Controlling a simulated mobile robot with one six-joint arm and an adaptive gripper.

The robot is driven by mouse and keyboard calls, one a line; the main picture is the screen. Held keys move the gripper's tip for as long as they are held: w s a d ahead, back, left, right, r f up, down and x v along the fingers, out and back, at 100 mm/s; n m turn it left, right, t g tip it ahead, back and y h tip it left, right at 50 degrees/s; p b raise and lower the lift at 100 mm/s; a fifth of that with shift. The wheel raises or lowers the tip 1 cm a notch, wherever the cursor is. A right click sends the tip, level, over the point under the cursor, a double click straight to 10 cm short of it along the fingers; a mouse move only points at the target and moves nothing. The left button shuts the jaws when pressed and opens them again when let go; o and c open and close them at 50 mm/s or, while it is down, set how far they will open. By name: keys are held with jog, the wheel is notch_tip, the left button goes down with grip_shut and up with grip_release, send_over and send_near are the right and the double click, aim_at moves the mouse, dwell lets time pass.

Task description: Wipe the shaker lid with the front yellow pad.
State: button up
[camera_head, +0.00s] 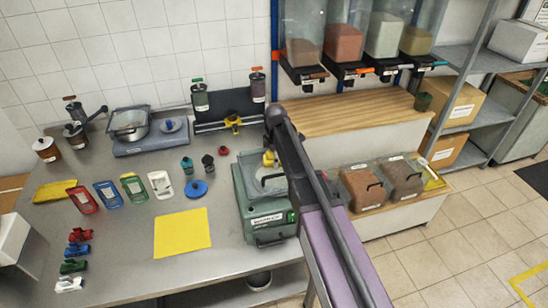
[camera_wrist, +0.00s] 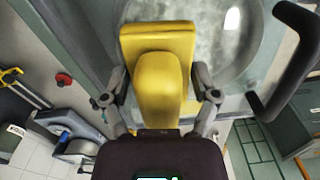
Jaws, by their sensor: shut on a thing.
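My gripper (camera_wrist: 160,103) is shut on a yellow pad (camera_wrist: 158,42), with its two fingers on either side of the pad's raised grip. In the head view the held pad (camera_head: 268,159) shows as a small yellow shape beside my arm, at the far part of the shaker. The shaker (camera_head: 262,221) is a grey-green machine at the right end of the steel table. Its lid (camera_head: 264,180) is clear and looks hazy; it also shows in the wrist view (camera_wrist: 228,62) under and around the pad. I cannot tell whether the pad touches the lid. My arm hides the shaker's right side.
A flat yellow sheet (camera_head: 183,234) lies left of the shaker, and another yellow piece (camera_head: 54,190) lies at the far left. A blue knobbed disc (camera_head: 197,188) and small jars stand nearby. A dark bar handle (camera_wrist: 299,62) rises close right of the pad in the wrist view.

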aim_at(278, 171)
jog(key=shift+s, duration=0.1)
jog(key=shift+s+d+f, duration=0.1)
jog(key=shift+s+d, duration=0.1)
jog(key=shift+s, duration=0.45)
jog(key=shift+s+d+f, duration=0.1)
jog(key=shift+s+d, duration=0.1)
jog(key=shift+s, duration=0.5)
jog(key=shift+s+d, duration=0.2)
jog(key=shift+s, duration=0.45)
jog(key=shift+r, duration=0.1)
jog(key=shift+w+r+p, duration=0.1)
jog(key=shift+r+p, duration=2.75)
jog(key=shift+r, duration=0.1)
jog(key=shift+r, duration=0.1)
jog(key=shift+r+p, duration=1.4)
jog(key=shift+p, duration=0.15)
